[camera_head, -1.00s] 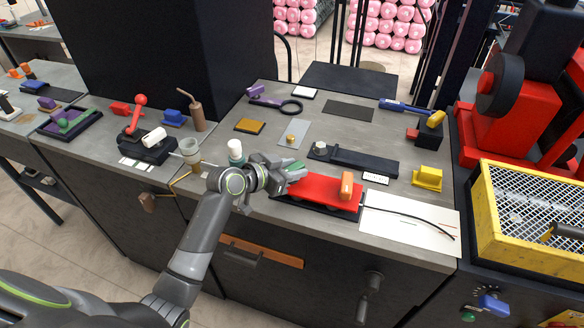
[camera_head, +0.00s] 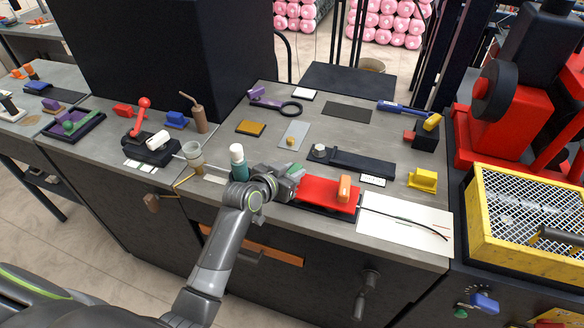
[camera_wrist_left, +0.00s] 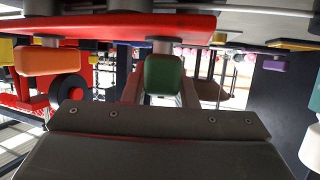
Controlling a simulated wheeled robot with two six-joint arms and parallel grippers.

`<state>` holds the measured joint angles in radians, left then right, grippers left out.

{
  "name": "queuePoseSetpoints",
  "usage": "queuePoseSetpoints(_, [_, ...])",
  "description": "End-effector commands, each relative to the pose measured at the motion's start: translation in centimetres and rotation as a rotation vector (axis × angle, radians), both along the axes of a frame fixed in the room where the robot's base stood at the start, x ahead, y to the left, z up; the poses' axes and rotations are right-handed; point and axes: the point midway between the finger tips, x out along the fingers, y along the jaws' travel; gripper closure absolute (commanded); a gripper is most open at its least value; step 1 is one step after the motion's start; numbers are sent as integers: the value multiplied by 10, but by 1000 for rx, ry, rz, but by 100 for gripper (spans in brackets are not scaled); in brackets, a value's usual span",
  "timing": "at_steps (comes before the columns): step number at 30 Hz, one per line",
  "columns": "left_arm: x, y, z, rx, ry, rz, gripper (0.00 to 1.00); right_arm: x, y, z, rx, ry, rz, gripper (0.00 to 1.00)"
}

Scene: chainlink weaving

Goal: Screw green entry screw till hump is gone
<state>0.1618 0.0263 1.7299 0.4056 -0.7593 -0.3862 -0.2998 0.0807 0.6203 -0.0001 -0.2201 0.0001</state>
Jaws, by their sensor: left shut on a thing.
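The red plate (camera_head: 328,194) lies on a black base at the front of the bench. An orange knob (camera_head: 344,188) stands on its right part; it also shows in the wrist view (camera_wrist_left: 48,61). The green entry screw (camera_wrist_left: 163,74) is a green knob on a metal shaft at the red plate's other end. In the left wrist view, which looks upside down, it sits between my fingers. My left gripper (camera_head: 290,179) is shut on the green screw at the plate's left end. In the head view my gripper mostly hides the screw. Any hump cannot be made out.
A white sheet (camera_head: 400,222) with a dark curved line lies right of the red plate. A bottle with a white cap (camera_head: 238,160) stands close left of my wrist. A long black bar fixture (camera_head: 362,162) lies behind. A yellow block (camera_head: 423,179) stands at right.

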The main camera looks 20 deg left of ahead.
Motion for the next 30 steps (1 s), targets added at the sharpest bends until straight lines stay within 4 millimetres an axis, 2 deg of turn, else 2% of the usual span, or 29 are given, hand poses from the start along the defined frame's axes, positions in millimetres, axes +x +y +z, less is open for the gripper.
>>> queuePoseSetpoints(6, [0,0,0,1,-1,0,97,0,2,-1,2,0,-1,47])
queuePoseSetpoints(7, [0,0,0,1,-1,0,73,0,2,-1,2,0,-1,47])
queuePoseSetpoints(12, [0,0,0,1,-1,0,53,0,2,-1,2,0,-1,47])
queuePoseSetpoints(23, [-3,1,1,1,-1,0,53,0,2,-2,2,0,-1,47])
queuePoseSetpoints(30, [-27,9,10,1,-2,-1,53,0,2,-8,2,0,-1,47])
